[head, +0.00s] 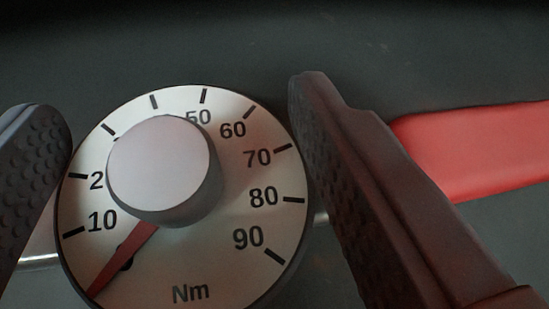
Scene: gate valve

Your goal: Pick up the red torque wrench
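The torque wrench's round dial (215,255) fills the lower left of the head view. It has a pale face marked in Nm, a grey knob (160,168) at its centre and a red pointer near the low end. The wrench's red handle (480,150) runs off to the right, partly behind a finger. My gripper (180,130) is open, with one dark textured finger left of the dial and the other right of it. The fingers straddle the dial; I cannot tell whether either touches it. The dial's bottom edge is cut off.
A dark grey surface (400,65) lies behind the wrench and looks bare above the dial. A short piece of shiny metal shaft (40,262) shows at the lower left, beside the dial.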

